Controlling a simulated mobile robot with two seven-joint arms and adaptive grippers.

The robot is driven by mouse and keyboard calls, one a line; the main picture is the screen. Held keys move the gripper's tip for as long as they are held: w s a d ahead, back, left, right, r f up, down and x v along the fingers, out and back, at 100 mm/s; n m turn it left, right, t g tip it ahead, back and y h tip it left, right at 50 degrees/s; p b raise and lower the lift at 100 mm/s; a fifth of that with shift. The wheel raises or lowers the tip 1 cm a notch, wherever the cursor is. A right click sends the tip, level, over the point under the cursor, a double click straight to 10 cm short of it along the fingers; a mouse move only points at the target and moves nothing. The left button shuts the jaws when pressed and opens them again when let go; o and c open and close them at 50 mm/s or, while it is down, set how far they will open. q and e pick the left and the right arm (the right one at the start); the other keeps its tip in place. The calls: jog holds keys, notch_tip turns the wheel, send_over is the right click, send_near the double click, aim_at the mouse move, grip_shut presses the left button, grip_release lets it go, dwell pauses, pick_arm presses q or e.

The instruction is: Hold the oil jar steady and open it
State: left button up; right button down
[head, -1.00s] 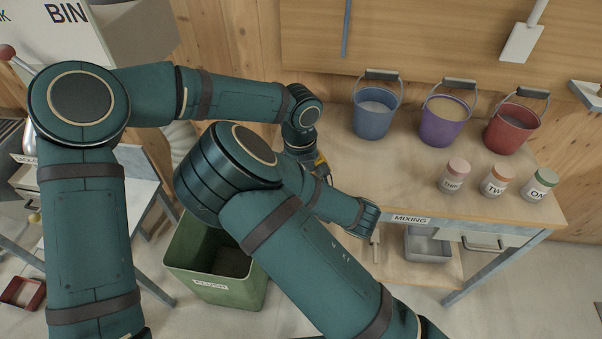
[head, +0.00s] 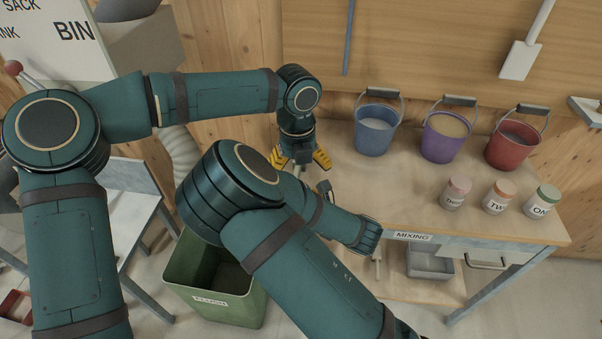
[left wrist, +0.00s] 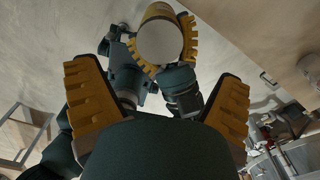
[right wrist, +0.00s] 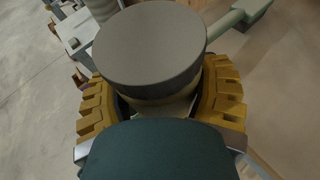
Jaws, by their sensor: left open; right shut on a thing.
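The oil jar (right wrist: 150,45), with a round grey lid, stands between the yellow fingers of my right gripper (right wrist: 158,85) in the right wrist view. That gripper is shut on the jar's body below the lid. In the left wrist view the jar's lid (left wrist: 160,42) shows nearly face on, with right finger pads beside it. My left gripper (left wrist: 157,85) is open and empty, pointing toward the lid and apart from it. In the head view my left gripper (head: 301,158) points down with fingers spread. The jar and right gripper are mostly hidden there behind my arms.
The mixing table (head: 400,205) holds a blue bucket (head: 376,135), a purple bucket (head: 446,138), a red bucket (head: 512,146) and three lidded labelled jars (head: 500,197). A green bin (head: 215,290) stands on the floor. A grey tray (head: 430,264) sits on the lower shelf.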

pick_arm(q)
jog(key=shift+f, duration=3.9)
jog(key=shift+c, duration=0.2)
jog(key=c, duration=1.3)
jog(key=shift+n, duration=1.7)
jog(key=o, duration=1.3)
jog(key=shift+c, duration=0.2)
jog(key=shift+r, duration=0.15)
